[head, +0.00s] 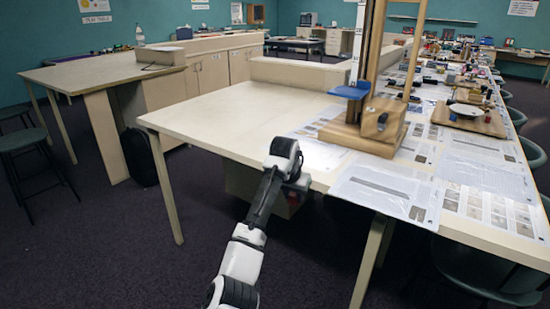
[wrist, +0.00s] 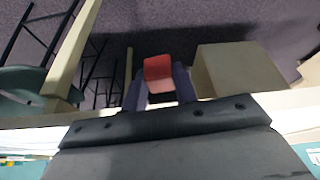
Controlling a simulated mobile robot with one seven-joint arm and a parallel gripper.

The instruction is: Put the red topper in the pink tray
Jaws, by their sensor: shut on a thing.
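My gripper (wrist: 160,88) is shut on the red topper (wrist: 158,68), a small block with a bright red face and a paler pinkish lower face. It sits between the two dark fingers in the wrist view, with dark floor behind it. I cannot make out a pink tray in either view.
The long pale table (head: 225,115) has a bare left part. A wooden stand (head: 365,132) with a blue piece and printed sheets (head: 388,188) lie to the right. A wooden board (head: 470,118) with items is farther back. Stools (head: 30,150) stand at left.

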